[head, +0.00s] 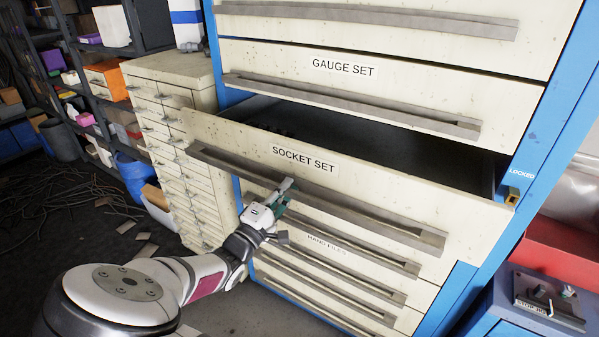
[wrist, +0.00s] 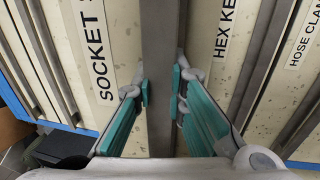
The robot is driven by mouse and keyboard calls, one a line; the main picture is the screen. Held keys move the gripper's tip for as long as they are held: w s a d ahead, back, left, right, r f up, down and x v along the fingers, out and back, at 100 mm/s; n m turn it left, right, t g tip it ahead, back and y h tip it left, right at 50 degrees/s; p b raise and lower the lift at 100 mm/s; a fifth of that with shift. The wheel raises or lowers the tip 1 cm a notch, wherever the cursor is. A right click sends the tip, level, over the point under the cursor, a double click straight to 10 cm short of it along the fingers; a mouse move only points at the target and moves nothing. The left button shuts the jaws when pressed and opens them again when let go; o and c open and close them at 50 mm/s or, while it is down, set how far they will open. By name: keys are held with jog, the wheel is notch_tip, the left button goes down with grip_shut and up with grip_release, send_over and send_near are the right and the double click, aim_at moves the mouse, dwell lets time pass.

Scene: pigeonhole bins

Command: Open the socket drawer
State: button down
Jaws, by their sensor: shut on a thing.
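The socket drawer (head: 380,192), cream with a "SOCKET SET" label, stands pulled out from the blue cabinet, and its dark inside shows behind the front. Its long grey metal handle (head: 345,202) runs along the lower part of the front. My gripper (head: 285,192) is at the handle, left of its middle. In the wrist view my gripper (wrist: 160,92) has its teal fingers on either side of the handle (wrist: 160,60), shut on it. The drawer front (wrist: 105,50) shows to the left of the handle there.
The gauge set drawer (head: 385,88) above is shut. A cream small-drawer cabinet (head: 178,130) stands at the left. A red and blue box (head: 565,250) is at the right. Cables lie on the dark floor at the left.

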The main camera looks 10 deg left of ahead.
jog(key=r+p+v, duration=0.1)
jog(key=v, duration=0.6)
jog(key=shift+p, duration=0.35)
jog(key=shift+r, duration=0.1)
jog(key=c, duration=1.6)
grip_release()
jog(key=v, duration=0.7)
jog(key=shift+s, duration=0.25)
jog(key=shift+s+a, duration=0.1)
jog(key=shift+a, duration=0.1)
